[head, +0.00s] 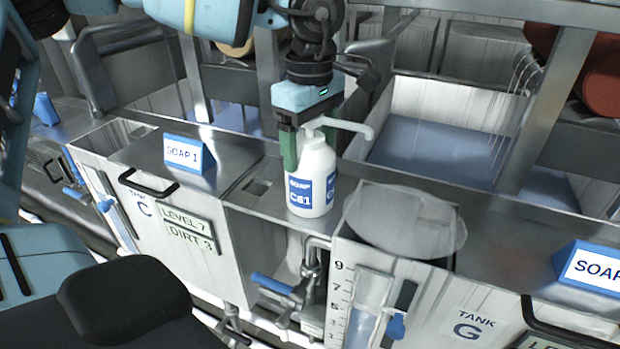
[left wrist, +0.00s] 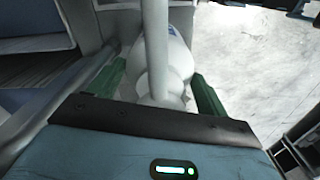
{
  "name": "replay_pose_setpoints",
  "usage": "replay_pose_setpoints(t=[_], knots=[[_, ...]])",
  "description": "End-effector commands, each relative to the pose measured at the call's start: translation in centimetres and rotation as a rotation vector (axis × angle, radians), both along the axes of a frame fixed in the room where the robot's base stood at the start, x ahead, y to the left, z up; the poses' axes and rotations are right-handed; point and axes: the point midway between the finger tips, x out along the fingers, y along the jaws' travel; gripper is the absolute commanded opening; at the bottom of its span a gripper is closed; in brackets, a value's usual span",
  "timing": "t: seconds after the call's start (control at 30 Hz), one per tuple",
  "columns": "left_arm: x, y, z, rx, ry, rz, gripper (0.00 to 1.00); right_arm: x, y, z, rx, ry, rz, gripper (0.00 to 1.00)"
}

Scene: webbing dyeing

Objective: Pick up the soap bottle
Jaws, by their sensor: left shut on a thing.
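The soap bottle (head: 313,180) is white with a pump top and a blue label reading SOAP C61. It stands upright at the metal counter in the head view, between two tanks. My left gripper (head: 308,160) comes down from above with its green fingers on either side of the bottle's upper part, shut on it. In the left wrist view the bottle (left wrist: 172,62) sits between the green fingers of the gripper (left wrist: 160,88), with the pump spout running up the picture. Whether the bottle's base touches the counter is hard to tell. My right gripper is not in view.
A SOAP 1 sign (head: 188,154) stands on the counter to the left, and another soap sign (head: 592,268) to the right. A round translucent lid (head: 405,220) lies right of the bottle. Open tanks with blue liquid (head: 430,150) and metal posts stand behind.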

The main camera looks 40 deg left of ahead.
Motion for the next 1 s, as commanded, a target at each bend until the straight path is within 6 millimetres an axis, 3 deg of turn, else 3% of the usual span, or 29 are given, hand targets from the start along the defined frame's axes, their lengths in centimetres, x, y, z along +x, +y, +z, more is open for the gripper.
replay_pose_setpoints(t=[0.1,0.43,0.77,1.0], knots=[[0.1,-0.1,0.3,-0.001,-0.006,-0.001,0.06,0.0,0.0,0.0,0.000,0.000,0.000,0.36],[0.1,0.0,0.7,0.000,-0.006,0.000,0.06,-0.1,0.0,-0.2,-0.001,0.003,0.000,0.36],[0.1,-0.1,3.8,-0.001,-0.007,-0.001,0.06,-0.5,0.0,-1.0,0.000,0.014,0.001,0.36],[-2.8,-0.7,3.7,-0.001,-0.005,-0.004,0.06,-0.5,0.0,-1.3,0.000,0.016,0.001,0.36]])
